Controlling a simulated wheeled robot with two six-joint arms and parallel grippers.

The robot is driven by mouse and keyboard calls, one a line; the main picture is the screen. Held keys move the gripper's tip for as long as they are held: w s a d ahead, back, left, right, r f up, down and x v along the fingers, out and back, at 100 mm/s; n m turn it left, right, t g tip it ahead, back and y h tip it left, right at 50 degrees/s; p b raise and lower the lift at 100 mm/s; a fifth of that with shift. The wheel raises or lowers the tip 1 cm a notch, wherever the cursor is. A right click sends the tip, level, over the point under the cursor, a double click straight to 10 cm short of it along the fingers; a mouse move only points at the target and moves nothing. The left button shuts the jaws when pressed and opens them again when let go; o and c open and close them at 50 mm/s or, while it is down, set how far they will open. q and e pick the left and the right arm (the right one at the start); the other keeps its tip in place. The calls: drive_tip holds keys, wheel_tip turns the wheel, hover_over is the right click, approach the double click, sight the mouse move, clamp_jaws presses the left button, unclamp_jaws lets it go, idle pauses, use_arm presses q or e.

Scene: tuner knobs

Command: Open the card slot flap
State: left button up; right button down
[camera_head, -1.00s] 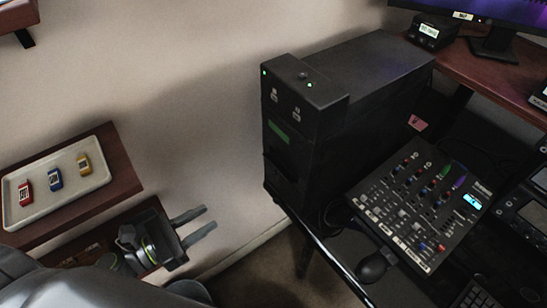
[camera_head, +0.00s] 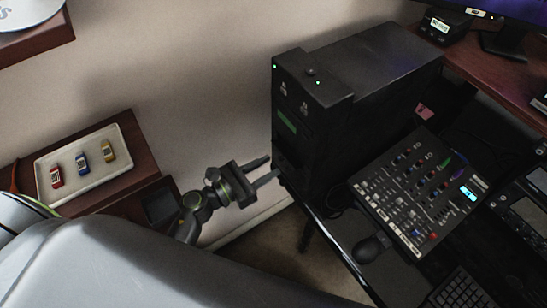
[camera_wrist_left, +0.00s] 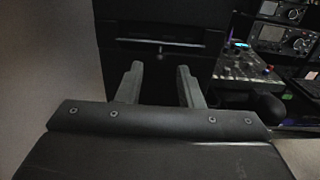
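A black tower case (camera_head: 360,75) stands on the desk at the centre of the head view. Its front faces left, with a green label (camera_head: 287,122). In the left wrist view the dark tower front (camera_wrist_left: 160,15) fills the upper middle, with a horizontal band and a small bright spot (camera_wrist_left: 159,49). This may be the card slot flap; its edges are too dark to tell whether it is shut. My left gripper (camera_head: 272,168) is open and empty at the tower's lower front. Its two fingers (camera_wrist_left: 160,69) point at the tower front in the left wrist view; contact cannot be told. My right gripper is not in view.
A mixer (camera_head: 420,190) and a black mouse (camera_head: 367,249) lie right of the tower. A white tray (camera_head: 115,178) with three small coloured cards sits on a wooden shelf (camera_head: 135,135) at the left. Bare wall lies between shelf and tower.

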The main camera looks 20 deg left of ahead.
use_arm(q)
drive_tip(key=x, duration=0.2)
drive_tip(key=shift+w+d, duration=0.2)
drive_tip(key=shift+w, duration=0.1)
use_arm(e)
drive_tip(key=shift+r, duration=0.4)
use_arm(q)
drive_tip(key=shift+c, duration=0.4)
